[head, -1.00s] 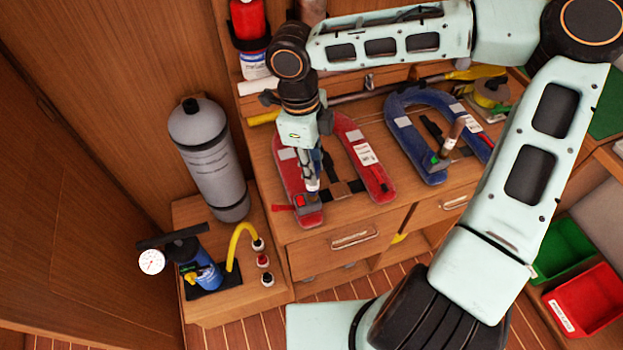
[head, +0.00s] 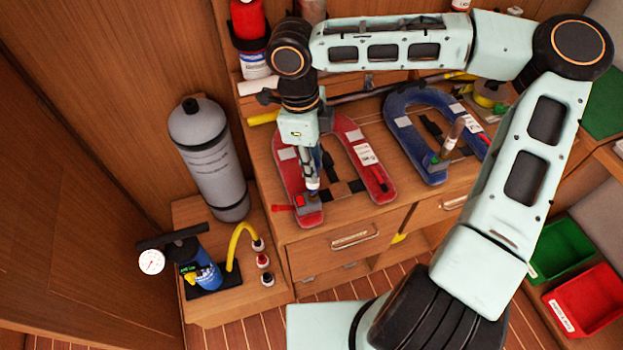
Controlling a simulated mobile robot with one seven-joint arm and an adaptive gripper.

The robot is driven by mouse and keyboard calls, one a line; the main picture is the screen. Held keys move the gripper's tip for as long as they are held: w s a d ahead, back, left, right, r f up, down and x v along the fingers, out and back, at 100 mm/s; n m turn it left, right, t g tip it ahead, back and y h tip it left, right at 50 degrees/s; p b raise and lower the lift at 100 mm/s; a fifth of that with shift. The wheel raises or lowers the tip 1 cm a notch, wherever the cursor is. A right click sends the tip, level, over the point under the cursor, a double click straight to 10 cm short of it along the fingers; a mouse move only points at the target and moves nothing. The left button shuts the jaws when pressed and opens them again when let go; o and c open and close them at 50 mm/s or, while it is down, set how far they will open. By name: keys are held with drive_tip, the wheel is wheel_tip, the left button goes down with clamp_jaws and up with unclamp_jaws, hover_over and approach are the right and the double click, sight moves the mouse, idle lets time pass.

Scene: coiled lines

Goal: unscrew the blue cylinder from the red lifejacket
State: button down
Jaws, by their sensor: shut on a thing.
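The red lifejacket (head: 366,159) is a U-shaped piece lying on the wooden bench top, with its open end toward the front. The blue cylinder (head: 316,163) is a small upright thing over the lifejacket's left leg, mostly hidden by my gripper. My gripper (head: 311,181) points down over that left leg and is shut on the cylinder. Below it sits a small grey fitting with a red part (head: 300,200) on the lifejacket's lower left end. Whether the cylinder is still joined to that fitting is too small to tell.
A grey tank (head: 213,165) stands at left. A pump with a gauge (head: 151,261) and a yellow hose (head: 234,245) are on the low shelf. Green and red bins (head: 588,302) are at right.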

drive_tip(key=shift+r, duration=2.5)
